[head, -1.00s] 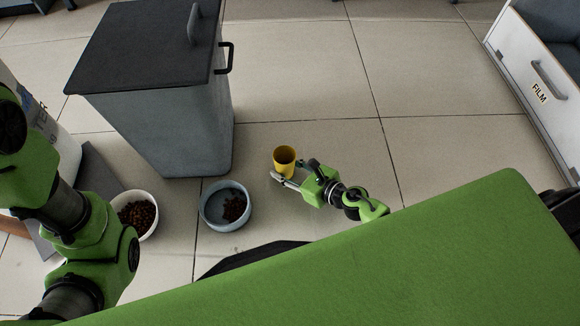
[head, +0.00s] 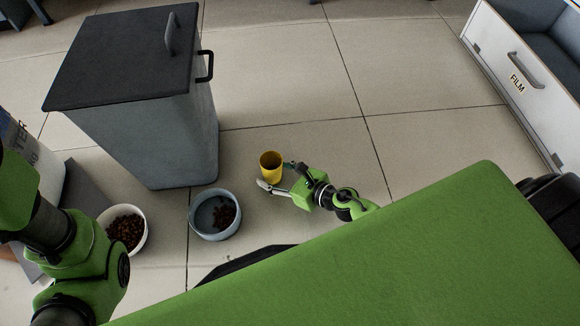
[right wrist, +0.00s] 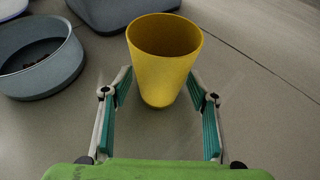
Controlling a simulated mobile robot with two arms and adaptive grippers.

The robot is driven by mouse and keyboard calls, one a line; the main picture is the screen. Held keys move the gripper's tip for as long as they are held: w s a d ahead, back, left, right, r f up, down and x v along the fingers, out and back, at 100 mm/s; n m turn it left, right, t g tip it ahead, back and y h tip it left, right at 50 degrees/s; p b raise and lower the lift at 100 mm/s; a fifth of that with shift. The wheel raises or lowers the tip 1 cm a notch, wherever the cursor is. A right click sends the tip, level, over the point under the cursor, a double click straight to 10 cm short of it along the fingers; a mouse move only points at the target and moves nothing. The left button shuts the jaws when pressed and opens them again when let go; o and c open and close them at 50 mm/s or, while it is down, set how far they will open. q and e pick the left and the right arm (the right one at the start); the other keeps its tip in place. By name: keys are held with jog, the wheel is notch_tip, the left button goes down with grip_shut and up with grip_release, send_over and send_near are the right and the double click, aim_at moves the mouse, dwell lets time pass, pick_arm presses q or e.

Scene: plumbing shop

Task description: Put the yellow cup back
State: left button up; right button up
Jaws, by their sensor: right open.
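The yellow cup (head: 271,168) stands upright on the tiled floor, to the right of the blue-grey bowl. In the right wrist view the cup (right wrist: 163,65) shows its open rim and seems empty. My right gripper (head: 276,176) is low at the floor, its open fingers pointing at the cup. In the wrist view its fingertips (right wrist: 159,80) lie on either side of the cup's lower part, with gaps visible. The left arm crosses the left edge of the head view; its gripper is out of frame.
A grey lidded bin (head: 165,135) with a black handle stands behind the bowls. The blue-grey bowl (head: 194,228) and a white bowl (head: 141,243) hold brown pellets. A white drawer unit marked FILM (head: 500,62) is at the right. The floor right of the bin is clear.

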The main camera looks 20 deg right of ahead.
jog(key=p+v, duration=0.2)
jog(key=v, duration=0.9)
jog(key=shift+s+d, duration=0.15)
jog(key=shift+s, duration=0.05)
jog(key=shift+r, duration=0.1)
